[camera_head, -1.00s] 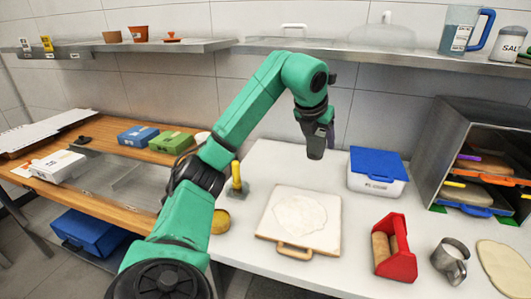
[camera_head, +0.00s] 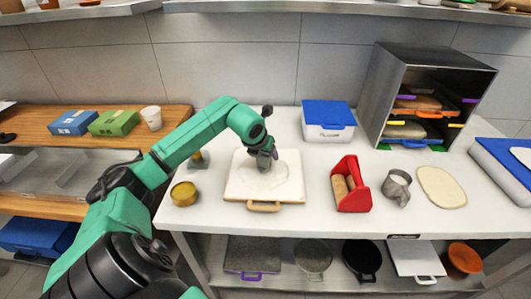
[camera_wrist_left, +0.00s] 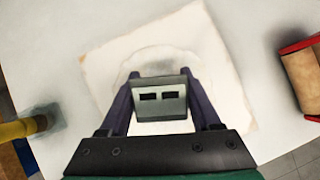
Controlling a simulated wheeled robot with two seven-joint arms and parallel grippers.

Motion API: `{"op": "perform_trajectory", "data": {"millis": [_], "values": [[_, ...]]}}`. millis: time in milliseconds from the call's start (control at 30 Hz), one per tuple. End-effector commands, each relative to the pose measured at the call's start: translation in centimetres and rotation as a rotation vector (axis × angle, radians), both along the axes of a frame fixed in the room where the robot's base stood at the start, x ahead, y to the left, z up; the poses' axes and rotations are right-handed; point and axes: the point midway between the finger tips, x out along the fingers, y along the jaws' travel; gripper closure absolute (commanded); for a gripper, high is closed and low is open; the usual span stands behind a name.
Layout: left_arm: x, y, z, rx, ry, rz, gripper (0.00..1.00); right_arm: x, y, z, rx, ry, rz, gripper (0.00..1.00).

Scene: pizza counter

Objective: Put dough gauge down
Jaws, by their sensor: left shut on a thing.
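My left gripper (camera_head: 264,163) is shut on the dough gauge (camera_wrist_left: 161,100), a small grey block with two dark slots, seen between the purple fingers in the left wrist view. In the head view the gauge is mostly hidden by the gripper. The gripper is over the flattened dough (camera_head: 262,177), which lies on a pale square board (camera_head: 235,188) with a wooden handle at its front. I cannot tell whether the gauge touches the dough. My right gripper is not in view.
A yellow-handled scraper (camera_wrist_left: 22,128) stands left of the board, with a brass-coloured round tin (camera_head: 184,194) in front. A red holder with a roller (camera_head: 352,186), a metal jug (camera_head: 397,187) and a blue-lidded box (camera_head: 328,122) stand to the right. White counter shows between them.

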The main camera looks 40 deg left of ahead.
Motion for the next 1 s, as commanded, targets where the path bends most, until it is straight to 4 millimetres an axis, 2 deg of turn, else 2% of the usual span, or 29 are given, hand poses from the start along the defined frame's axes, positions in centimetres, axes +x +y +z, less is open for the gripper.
{"op": "perform_trajectory", "data": {"millis": [233,533,567,600,633,900,1000], "values": [[0.0,0.0,-0.4,0.0,-0.002,0.001,0.94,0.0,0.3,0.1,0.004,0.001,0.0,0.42],[0.0,0.0,-1.3,0.0,-0.002,0.001,0.94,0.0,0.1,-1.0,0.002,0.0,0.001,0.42],[0.0,0.0,-1.2,0.0,-0.002,0.001,0.24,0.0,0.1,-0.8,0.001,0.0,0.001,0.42],[0.0,0.0,-1.1,0.0,-0.001,0.001,0.09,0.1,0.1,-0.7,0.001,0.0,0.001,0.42],[0.0,0.0,-1.1,0.0,-0.001,0.001,0.06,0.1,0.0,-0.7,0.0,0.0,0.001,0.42],[0.0,0.0,-1.1,0.0,-0.001,0.0,0.06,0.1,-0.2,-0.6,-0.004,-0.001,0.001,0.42],[0.0,0.0,-0.4,0.0,-0.001,0.0,0.06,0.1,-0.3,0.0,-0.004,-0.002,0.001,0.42]]}}
